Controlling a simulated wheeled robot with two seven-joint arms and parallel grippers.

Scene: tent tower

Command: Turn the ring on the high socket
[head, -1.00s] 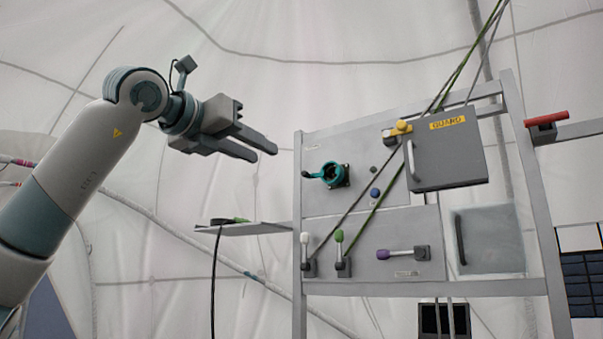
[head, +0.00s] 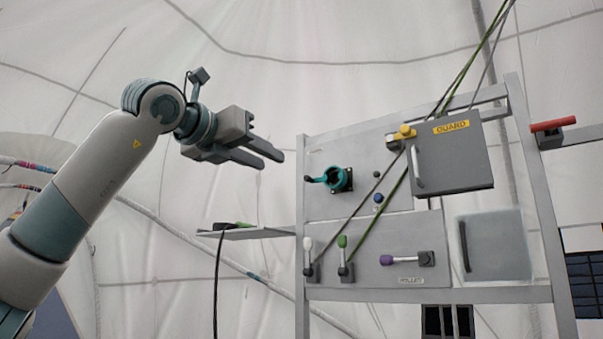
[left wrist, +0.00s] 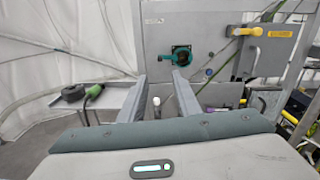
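The high socket with its teal ring (head: 338,179) is on the upper left of the grey panel (head: 320,207). A dark-tipped teal lever sticks out of the ring to the left. In the left wrist view the ring (left wrist: 181,56) is just beyond and above the fingertips. My left gripper (head: 272,156) is open and empty, up and to the left of the socket, apart from it. Its two fingers (left wrist: 158,83) also show in the left wrist view with a gap between them. My right gripper is not in view.
A grey box marked GUARD (head: 450,160) with a handle and yellow knob is right of the socket. Green and dark ropes slant across the panel. White, green and purple levers (head: 343,258) are lower down. A small shelf (head: 260,232) holds a cable plug.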

